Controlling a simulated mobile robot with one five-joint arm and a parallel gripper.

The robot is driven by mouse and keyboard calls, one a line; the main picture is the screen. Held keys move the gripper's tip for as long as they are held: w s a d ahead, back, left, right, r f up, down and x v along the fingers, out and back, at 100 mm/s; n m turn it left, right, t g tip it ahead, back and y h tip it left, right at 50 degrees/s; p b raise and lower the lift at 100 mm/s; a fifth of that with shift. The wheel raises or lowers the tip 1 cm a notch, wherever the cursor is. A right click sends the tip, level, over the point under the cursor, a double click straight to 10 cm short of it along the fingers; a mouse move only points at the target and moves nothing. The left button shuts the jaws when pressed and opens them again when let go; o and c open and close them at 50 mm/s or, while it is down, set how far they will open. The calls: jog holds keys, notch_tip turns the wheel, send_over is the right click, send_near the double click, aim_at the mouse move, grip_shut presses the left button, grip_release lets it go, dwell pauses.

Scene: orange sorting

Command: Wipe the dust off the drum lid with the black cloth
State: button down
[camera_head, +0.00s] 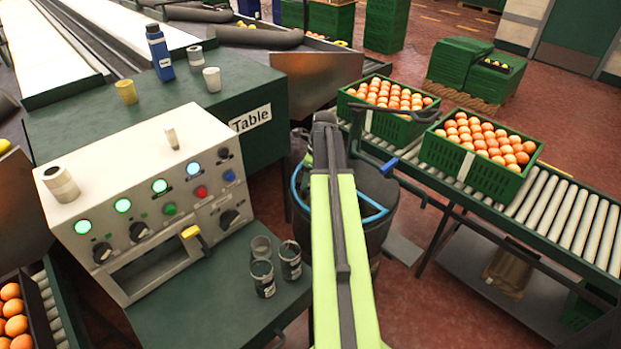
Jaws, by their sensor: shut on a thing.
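A dark drum (383,195) stands on the floor between the green table and the roller conveyor. A bright blue curved band shows around its upper part. My light green arm crosses in front of the drum and hides much of its lid. The dust on the lid cannot be made out. I cannot make out the black cloth. My gripper and its fingertips are not visible; the far end of my arm lies over the drum's back side.
A control box (150,200) with lit buttons stands left, with several cups (263,278) near it. A green table (235,95) holds a blue bottle (159,52). Orange-filled crates (480,178) sit on a roller conveyor (570,222) at right. A dark bar reaches toward the drum's right side.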

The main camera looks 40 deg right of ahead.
jog(key=shift+w+f, duration=0.1)
jog(key=shift+w, duration=0.45)
jog(key=shift+d, duration=3.75)
jog(key=shift+s+d, duration=0.1)
jog(key=shift+d+r+p, duration=0.1)
jog(key=shift+r+p, duration=0.45)
jog(key=p+v, duration=0.2)
jog(key=w+p+v, duration=0.1)
jog(key=p+v, duration=0.1)
jog(key=shift+a+r+p, duration=0.35)
jog(key=shift+r+p, duration=0.05)
jog(key=shift+r, duration=0.1)
jog(key=p+v, duration=0.3)
jog(key=shift+w+a, duration=0.15)
jog(key=shift+w, duration=0.15)
